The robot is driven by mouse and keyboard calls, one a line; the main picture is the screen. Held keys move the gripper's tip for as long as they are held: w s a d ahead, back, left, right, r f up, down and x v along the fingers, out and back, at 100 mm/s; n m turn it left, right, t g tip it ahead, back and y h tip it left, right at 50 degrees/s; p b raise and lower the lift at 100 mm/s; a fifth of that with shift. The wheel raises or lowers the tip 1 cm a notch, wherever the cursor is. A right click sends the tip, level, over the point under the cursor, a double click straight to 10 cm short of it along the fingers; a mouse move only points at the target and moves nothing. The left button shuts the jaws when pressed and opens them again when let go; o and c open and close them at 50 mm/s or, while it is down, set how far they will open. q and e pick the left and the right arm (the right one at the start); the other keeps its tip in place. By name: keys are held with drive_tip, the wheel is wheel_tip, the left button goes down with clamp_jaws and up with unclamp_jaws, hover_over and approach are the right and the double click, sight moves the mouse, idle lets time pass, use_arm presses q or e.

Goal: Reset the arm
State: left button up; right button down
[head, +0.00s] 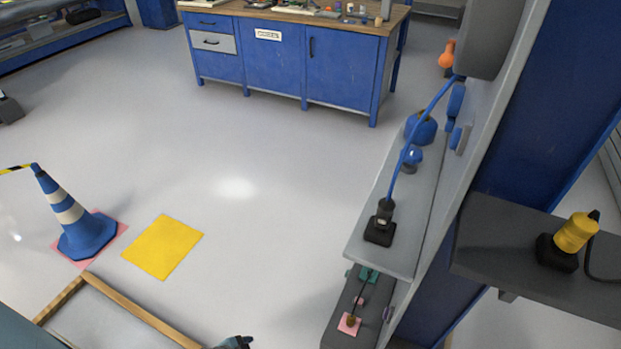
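No gripper of mine shows clearly in the head view, and neither of my arms can be made out for sure. A small blue and dark thing (235,342) is cut off by the bottom edge, and I cannot tell what it is.
A grey shelf unit (400,225) stands at right, with a black-based device (381,222) on it. A yellow-topped device (575,233) sits on a dark shelf. A striped cone (70,215) and yellow floor patch (163,246) are at left. A blue workbench (275,60) stands behind open floor.

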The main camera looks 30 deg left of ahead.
use_arm(q)
wheel_tip(320, 180, up, 23)
drive_tip(key=w+a+t, duration=0.2)
drive_tip(key=d+n+t, duration=0.1)
drive_tip(key=d+n, duration=0.4)
drive_tip(key=d, duration=0.8)
wheel_tip(320, 180, up, 15)
drive_tip(key=p, duration=1.7)
drive_tip(key=shift+a+t, duration=0.3)
drive_tip(key=shift+a, duration=0.1)
use_arm(e)
wheel_tip(320, 180, up, 14)
drive_tip(key=s+d, duration=0.1)
drive_tip(key=shift+f+n, duration=0.15)
drive_tip(key=shift+n, duration=0.15)
drive_tip(key=shift+t, duration=0.3)
